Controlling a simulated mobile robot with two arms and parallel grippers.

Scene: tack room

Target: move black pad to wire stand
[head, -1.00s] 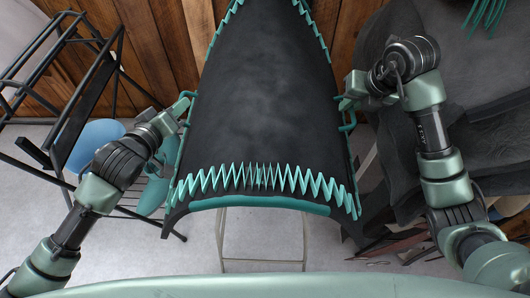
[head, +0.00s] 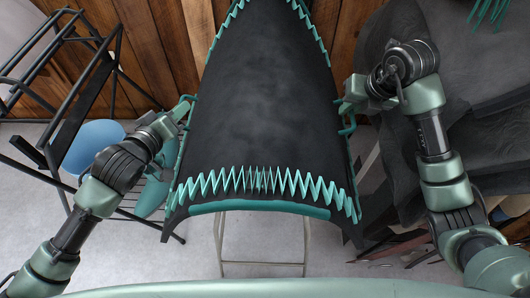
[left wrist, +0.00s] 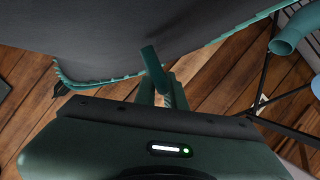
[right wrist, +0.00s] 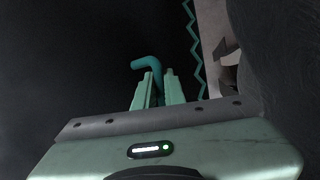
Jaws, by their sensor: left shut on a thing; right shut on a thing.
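The black pad (head: 262,110) is a large arched sheet with teal zigzag edging and teal side handles; it fills the middle of the head view. My left gripper (head: 184,108) is shut on the handle at the pad's left edge. My right gripper (head: 348,100) is shut on the handle at its right edge; this teal handle (right wrist: 148,64) shows between the fingers in the right wrist view. A thin pale metal stand (head: 262,266) shows below the pad's near edge; its upper part is hidden. I cannot tell whether the pad touches it.
A black metal frame (head: 62,120) stands at the left, with a blue round object (head: 95,142) by it. A large dark grey draped thing (head: 480,80) is at the right, close to my right arm. A wooden plank wall (head: 155,50) is behind. Pale floor shows in front.

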